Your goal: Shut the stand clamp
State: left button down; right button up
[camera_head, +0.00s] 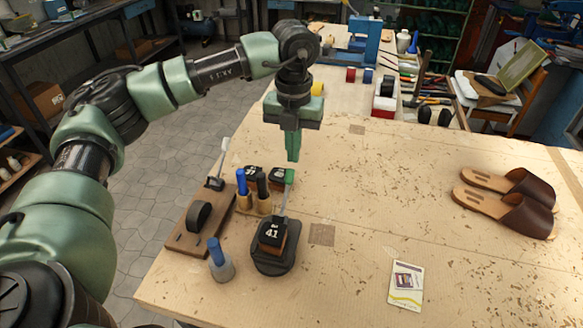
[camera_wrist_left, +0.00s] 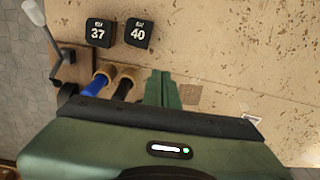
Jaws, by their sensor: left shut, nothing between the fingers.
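A dark stand (camera_head: 275,258) sits near the left front of the workbench and carries a block marked 41 (camera_head: 272,234). A thin lever with a green handle (camera_head: 289,177) rises upright beside the block, leaning slightly right. I cannot tell whether the clamp grips the block. My left gripper (camera_head: 293,158) points down above and behind the green handle in the head view, apart from it as far as I can see. Its fingers are together and empty. They also show in the left wrist view (camera_wrist_left: 162,90); the green handle does not show there. My right gripper is in neither view.
A wooden board (camera_head: 187,243) with a white-handled lever (camera_head: 222,152) lies left of the stand. Brown sandals (camera_head: 518,217) and a card (camera_head: 406,284) lie right; the bench between is clear.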

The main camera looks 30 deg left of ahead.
aim_at(285, 195)
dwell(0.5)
pick_arm(q)
notch_tip(285, 195, down, 5)
jog(key=b, duration=0.3)
jog(key=shift+r, duration=0.15)
dwell(0.3)
jog(key=shift+s+r, duration=0.1)
